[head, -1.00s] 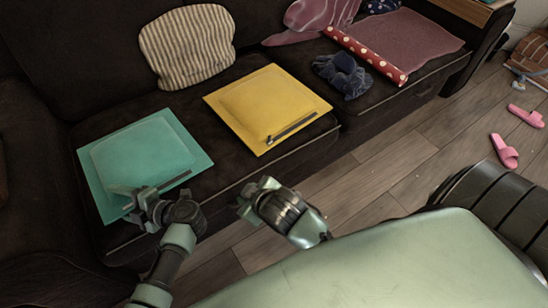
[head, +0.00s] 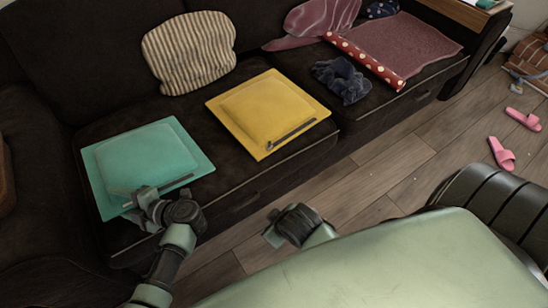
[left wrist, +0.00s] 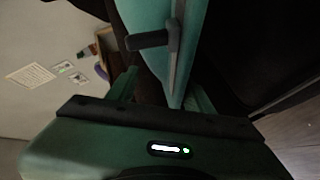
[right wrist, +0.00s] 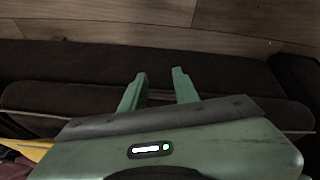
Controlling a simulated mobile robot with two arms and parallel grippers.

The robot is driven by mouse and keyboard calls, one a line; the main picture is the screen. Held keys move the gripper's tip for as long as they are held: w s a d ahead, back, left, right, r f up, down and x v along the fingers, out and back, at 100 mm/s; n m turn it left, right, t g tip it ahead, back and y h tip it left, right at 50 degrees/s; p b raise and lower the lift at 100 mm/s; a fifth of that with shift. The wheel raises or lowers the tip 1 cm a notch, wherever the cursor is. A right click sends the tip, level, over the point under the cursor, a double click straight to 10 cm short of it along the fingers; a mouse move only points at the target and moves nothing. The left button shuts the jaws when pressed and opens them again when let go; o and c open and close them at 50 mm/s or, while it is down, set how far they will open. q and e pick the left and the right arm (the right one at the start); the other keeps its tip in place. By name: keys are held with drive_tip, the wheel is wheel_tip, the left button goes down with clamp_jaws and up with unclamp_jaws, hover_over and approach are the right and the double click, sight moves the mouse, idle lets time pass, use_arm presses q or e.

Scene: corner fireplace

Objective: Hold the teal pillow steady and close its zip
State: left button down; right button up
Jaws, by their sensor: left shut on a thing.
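The teal pillow (head: 150,155) lies flat on the sofa seat at the left, with a dark zip strip along its front edge. My left gripper (head: 140,200) is at the pillow's front left corner, shut on it. In the left wrist view the pillow (left wrist: 184,45) passes between the fingers (left wrist: 165,92), with a dark tab (left wrist: 147,40), apparently the zip pull, sticking out from its face. My right gripper (head: 272,232) is apart from the pillow, in front of the sofa; in the right wrist view its fingers (right wrist: 158,88) are open and empty.
A yellow pillow (head: 265,105) with a similar zip lies right of the teal one. A striped cushion (head: 190,52) leans on the backrest. A dark blue cloth (head: 342,78) and a red polka-dot roll (head: 368,60) lie farther right. Pink slippers (head: 502,152) are on the floor.

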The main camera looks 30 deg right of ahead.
clamp_jaws()
drive_tip(key=shift+w, duration=0.1)
